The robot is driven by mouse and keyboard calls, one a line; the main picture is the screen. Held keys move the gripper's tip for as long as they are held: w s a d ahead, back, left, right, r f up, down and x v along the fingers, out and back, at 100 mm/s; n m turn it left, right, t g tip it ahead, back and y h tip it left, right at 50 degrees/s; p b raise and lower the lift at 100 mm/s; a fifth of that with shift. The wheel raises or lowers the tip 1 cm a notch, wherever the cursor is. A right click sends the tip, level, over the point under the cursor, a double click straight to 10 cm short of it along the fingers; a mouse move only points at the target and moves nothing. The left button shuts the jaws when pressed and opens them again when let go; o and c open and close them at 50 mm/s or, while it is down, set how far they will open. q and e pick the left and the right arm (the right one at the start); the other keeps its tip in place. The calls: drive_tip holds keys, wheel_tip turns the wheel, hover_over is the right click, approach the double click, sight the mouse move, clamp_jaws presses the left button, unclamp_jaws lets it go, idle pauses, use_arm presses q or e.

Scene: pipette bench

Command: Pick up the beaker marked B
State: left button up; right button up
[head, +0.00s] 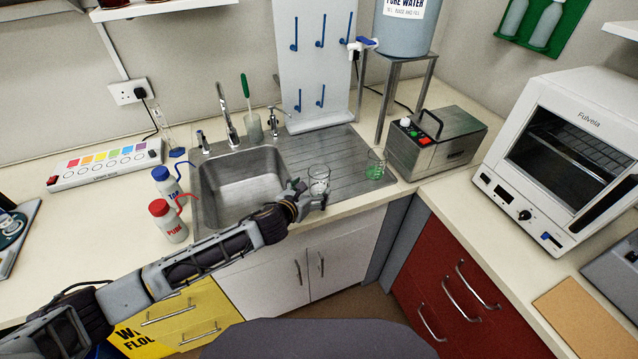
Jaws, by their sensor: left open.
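A clear glass beaker (319,175) with a small pale marking stands upright on the steel drainboard, right of the sink basin. A second glass beaker (376,168) with green contents stands farther right on the drainboard. I cannot read a letter on either. My left gripper (312,199) is open at the front edge of the drainboard, right at the near side of the first beaker, and covers part of its lower side. I cannot tell whether the fingers touch it or reach around it. My right gripper is not in view.
The sink (243,184) lies left of the beakers, with two wash bottles (168,222) at its left. A metal water bath (437,142) stands close right of the green beaker. A pegboard (318,60) rises behind. The drainboard behind the first beaker is clear.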

sight(315, 186)
use_arm(q)
drive_tip(key=shift+w+d+f, duration=0.1)
drive_tip(key=shift+w+d, duration=0.05)
drive_tip(key=shift+w, duration=0.1)
idle(0.3)
drive_tip(key=shift+p+x, duration=0.3)
drive_tip(key=shift+x, duration=2.2)
drive_tip(key=shift+d, duration=0.1)
drive_tip(key=c, duration=1.2)
drive_tip(key=shift+r, duration=0.35)
drive_tip(key=shift+r, duration=4.65)
drive_tip(key=shift+r, duration=0.1)
